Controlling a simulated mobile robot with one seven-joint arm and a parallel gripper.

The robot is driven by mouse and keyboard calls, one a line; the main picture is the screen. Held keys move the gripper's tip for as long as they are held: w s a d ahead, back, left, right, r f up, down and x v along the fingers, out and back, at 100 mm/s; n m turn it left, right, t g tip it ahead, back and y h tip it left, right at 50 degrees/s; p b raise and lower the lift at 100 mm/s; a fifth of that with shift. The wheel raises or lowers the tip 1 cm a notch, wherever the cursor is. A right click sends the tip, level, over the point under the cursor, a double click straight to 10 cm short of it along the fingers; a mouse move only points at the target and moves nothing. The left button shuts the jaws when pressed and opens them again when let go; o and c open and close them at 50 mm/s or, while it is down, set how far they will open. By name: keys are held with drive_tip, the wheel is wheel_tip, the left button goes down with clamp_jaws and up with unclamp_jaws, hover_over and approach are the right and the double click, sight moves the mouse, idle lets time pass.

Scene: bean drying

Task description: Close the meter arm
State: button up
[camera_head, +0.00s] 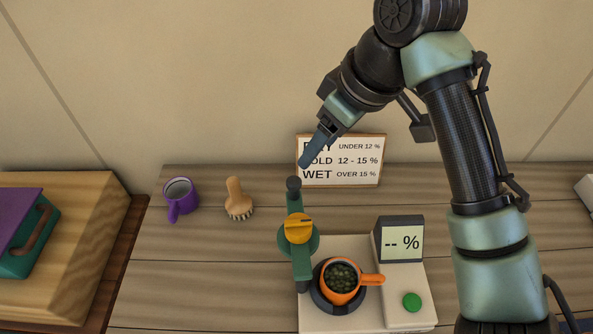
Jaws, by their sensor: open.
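The meter (318,318) is a pale base on the table. Its green meter arm (293,203) has a yellow-orange knob (299,228) and a dark end (293,184) pointing to the back. The meter arm stands beside the orange cup (337,293), not over it. The cup holds dark green beans and sits on a dark round plate on the base. My gripper (306,163) has blue-grey fingers pointing down and left. In this view it is just above the meter arm's dark end, apparently apart from it; the gap between the fingers is hard to see.
A display (401,239) reads "-- %" and a green button (411,302) is in front of it. A sign (355,162) stands behind, partly covered by my gripper. A purple mug (180,196) and a brush (237,199) are left; a wooden block (88,235) is farther left.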

sight(294, 180)
drive_tip(key=p+x, duration=0.1)
drive_tip(key=x, duration=1.1)
drive_tip(key=shift+s+a, duration=0.1)
clamp_jaws()
idle(1.0)
